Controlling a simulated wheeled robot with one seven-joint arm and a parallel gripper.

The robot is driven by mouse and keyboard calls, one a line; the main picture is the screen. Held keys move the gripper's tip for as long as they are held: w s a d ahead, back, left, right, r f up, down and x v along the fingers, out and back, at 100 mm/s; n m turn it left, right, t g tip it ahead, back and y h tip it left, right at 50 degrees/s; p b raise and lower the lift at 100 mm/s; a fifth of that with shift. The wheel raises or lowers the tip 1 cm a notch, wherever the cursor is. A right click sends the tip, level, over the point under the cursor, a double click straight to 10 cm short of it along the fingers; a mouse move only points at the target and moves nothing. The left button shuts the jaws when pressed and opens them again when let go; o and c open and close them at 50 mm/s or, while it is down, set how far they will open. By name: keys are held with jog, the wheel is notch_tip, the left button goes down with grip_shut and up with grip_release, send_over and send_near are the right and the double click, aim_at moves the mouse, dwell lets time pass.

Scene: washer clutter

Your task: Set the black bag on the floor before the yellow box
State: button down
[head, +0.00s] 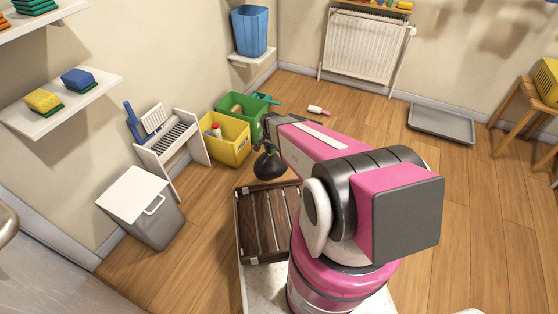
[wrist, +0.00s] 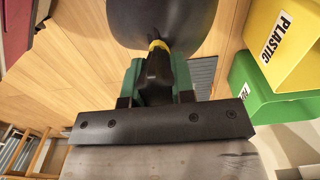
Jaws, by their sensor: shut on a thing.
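The black bag (head: 270,166) hangs in the air below my gripper (head: 264,146), to the right of the yellow box (head: 236,149) in the head view. In the wrist view my gripper (wrist: 156,82) is shut on the neck of the black bag (wrist: 155,20), just beside its yellow tie (wrist: 158,46). The bag's round body runs out of the top of that view. The yellow box (wrist: 285,45) there bears a PLASTIC label. In the head view it is open-topped and holds a red and white item.
A green box (head: 243,112) stands behind the yellow one. A white rack (head: 172,143) and a grey lidded bin (head: 150,212) stand to the left. A brown slatted crate (head: 249,256) is near my arm. A red and white bottle (head: 319,110) lies on the floor.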

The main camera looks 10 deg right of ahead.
jog(key=w+d+f, duration=0.5)
jog(key=w+f, duration=0.3)
jog(key=f, duration=0.2)
jog(key=shift+d, duration=0.35)
jog(key=c, duration=1)
grip_release()
jog(key=shift+f, duration=0.1)
jog(key=shift+o, duration=0.2)
notch_tip(320, 180, up, 12)
jog(key=r, duration=0.1)
jog(key=s+r+n, duration=0.7)
jog(key=s+r, duration=1.3)
jog(key=s, duration=0.1)
jog(key=shift+r, duration=0.3)
